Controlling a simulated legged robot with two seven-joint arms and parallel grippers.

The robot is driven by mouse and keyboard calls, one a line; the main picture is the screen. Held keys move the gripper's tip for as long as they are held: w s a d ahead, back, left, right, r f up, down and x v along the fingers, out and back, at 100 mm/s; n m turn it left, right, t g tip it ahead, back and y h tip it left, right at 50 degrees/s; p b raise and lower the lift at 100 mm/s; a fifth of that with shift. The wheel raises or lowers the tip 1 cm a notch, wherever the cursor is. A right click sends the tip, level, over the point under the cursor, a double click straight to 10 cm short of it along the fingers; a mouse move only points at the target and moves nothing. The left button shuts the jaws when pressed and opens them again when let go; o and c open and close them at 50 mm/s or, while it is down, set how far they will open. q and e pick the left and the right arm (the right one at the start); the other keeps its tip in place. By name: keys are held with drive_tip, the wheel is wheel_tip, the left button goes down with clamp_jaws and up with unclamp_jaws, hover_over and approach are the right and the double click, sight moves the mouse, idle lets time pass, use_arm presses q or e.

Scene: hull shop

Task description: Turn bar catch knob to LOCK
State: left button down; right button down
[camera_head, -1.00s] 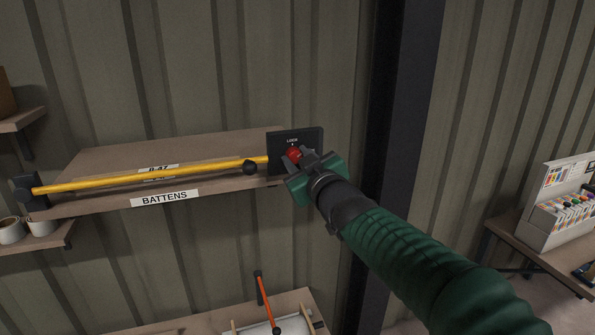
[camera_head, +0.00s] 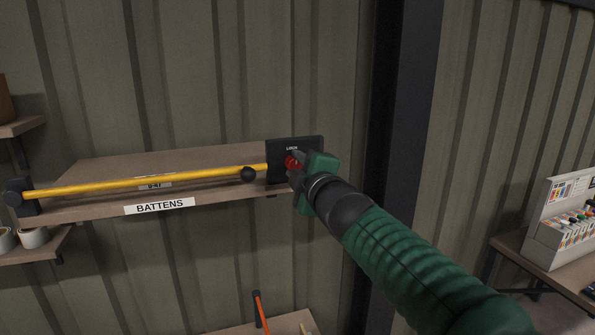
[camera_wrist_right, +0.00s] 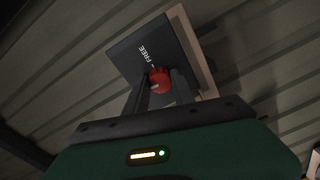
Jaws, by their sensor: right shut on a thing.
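The red knob (camera_head: 292,162) sits on a dark plate (camera_head: 312,146) at the right end of the batten shelf. The word LOCK shows above the knob in the head view. My right gripper (camera_head: 293,165) is shut on the knob and partly hides it. In the right wrist view the two dark fingers stand on either side of the knob (camera_wrist_right: 159,78), and the word FREE shows on the plate (camera_wrist_right: 128,55). My left gripper is not in view.
The shelf (camera_head: 100,207) carries a BATTENS label (camera_head: 160,206). A dark post (camera_head: 397,110) stands right of the plate, behind my right arm. An orange bar (camera_head: 261,312) is below. A bench (camera_head: 560,270) with a marker box (camera_head: 565,222) is at far right.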

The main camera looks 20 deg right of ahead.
drive_tip(key=shift+f+n, duration=0.35)
drive_tip(key=shift+n, duration=0.15)
drive_tip(key=c, duration=1.2)
unclamp_jaws()
drive_tip(key=shift+o, duration=0.7)
drive_tip(key=shift+a+r, duration=0.1)
drive_tip(key=shift+r, duration=0.05)
